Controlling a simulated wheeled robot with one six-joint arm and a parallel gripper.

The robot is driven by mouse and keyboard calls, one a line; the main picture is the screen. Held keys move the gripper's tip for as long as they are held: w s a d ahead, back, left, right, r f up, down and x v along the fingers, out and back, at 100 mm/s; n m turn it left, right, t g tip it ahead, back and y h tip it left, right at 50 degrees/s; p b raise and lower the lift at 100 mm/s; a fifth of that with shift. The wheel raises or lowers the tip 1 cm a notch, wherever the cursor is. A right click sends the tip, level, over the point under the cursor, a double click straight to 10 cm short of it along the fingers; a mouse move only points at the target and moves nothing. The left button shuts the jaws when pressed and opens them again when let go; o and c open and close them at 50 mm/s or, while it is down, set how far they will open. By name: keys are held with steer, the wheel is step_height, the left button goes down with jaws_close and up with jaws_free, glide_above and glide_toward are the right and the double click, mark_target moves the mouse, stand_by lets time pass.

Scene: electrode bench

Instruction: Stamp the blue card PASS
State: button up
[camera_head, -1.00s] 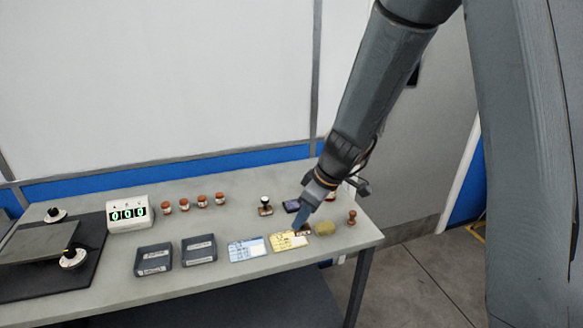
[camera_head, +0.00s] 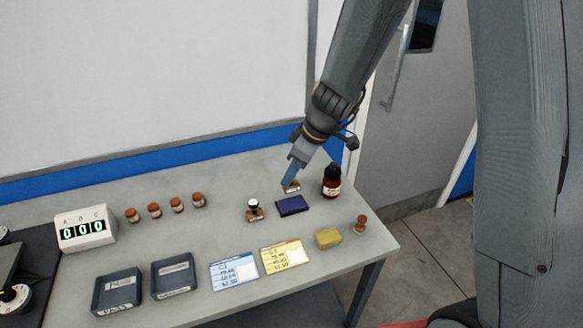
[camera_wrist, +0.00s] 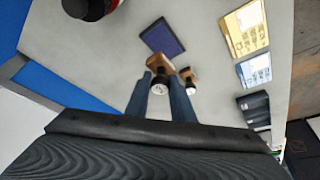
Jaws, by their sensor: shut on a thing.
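My gripper (camera_head: 289,182) is shut on a stamp (camera_head: 293,187) with a wooden block, just behind the ink pad in the head view. In the wrist view the held stamp (camera_wrist: 161,63) sits between the fingers, its pale round top towards the camera. I cannot tell its height over the bench or read its label. A second stamp (camera_head: 255,213) with a white-topped black handle stands left of the dark blue ink pad (camera_head: 292,205). The blue card (camera_head: 234,271) lies flat near the front edge, left of the yellow card (camera_head: 285,255). The blue card also shows in the wrist view (camera_wrist: 254,70).
A yellow block (camera_head: 328,238) and a wooden-handled stamp (camera_head: 360,225) are at the right. Two dark trays (camera_head: 173,275) lie left of the cards. Several brown-capped jars (camera_head: 177,205) and a counter (camera_head: 86,230) stand further left.

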mark_target(295, 186)
steer(key=shift+f+b, duration=1.25)
steer(key=shift+f, duration=1.2)
steer(key=shift+s+f+b, duration=0.15)
steer(key=shift+f+b, duration=0.55)
steer(key=shift+b, duration=0.5)
stand_by(1.8)
steer(key=shift+r, duration=0.1)
steer(key=shift+r+p, duration=2.15)
steer(key=shift+r, duration=1.4)
